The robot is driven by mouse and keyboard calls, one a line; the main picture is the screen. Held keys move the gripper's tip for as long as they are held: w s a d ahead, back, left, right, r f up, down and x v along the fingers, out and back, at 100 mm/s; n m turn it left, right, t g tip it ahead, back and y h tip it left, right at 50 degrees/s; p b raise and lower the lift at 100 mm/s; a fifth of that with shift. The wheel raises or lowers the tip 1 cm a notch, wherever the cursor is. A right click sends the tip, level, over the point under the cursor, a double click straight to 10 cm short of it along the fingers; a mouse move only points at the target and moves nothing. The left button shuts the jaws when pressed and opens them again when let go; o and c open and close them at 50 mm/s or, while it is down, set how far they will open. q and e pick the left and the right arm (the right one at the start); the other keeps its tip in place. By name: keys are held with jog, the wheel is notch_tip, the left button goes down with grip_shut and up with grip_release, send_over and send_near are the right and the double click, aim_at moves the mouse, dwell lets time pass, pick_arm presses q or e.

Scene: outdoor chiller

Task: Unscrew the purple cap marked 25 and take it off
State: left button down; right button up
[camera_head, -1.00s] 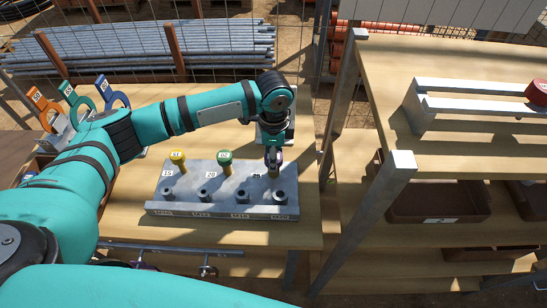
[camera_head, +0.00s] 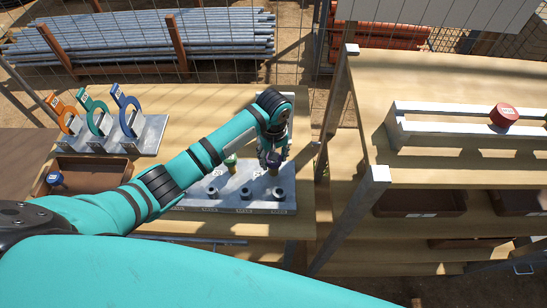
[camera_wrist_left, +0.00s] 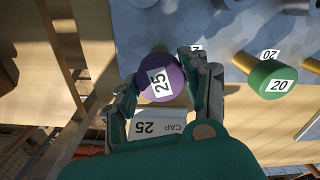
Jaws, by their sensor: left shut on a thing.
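The purple cap marked 25 (camera_head: 274,160) is at the right end of the grey metal block (camera_head: 270,207). The wrist view shows its top and the white 25 label (camera_wrist_left: 161,80) close up. My left gripper (camera_head: 271,156) is shut on this cap, with one finger on each side in the wrist view (camera_wrist_left: 163,85). The cap's underside is hidden, so I cannot tell whether it still touches its stud. A green cap marked 20 (camera_wrist_left: 271,80) stands beside it, also seen in the head view (camera_head: 231,161). My right gripper is not in view.
A white plate reading CAP 25 (camera_wrist_left: 155,129) lies behind the block. Orange, green and blue ring gauges stand on a rack (camera_head: 150,133) at left. A blue-topped piece (camera_head: 55,179) is in a brown tray. A shelf with a red cap (camera_head: 503,115) stands at right.

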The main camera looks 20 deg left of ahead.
pick_arm(q)
jog(key=n, duration=0.4)
jog(key=shift+s+d+f, duration=0.1)
jog(key=shift+s+d, duration=0.05)
jog(key=shift+d, duration=0.1)
jog(key=n, duration=0.7)
jog(key=shift+n, duration=0.3)
jog(key=shift+a+n, duration=0.25)
jog(key=shift+n, duration=0.35)
jog(key=c, duration=0.6)
grip_release()
jog(key=shift+o, duration=0.6)
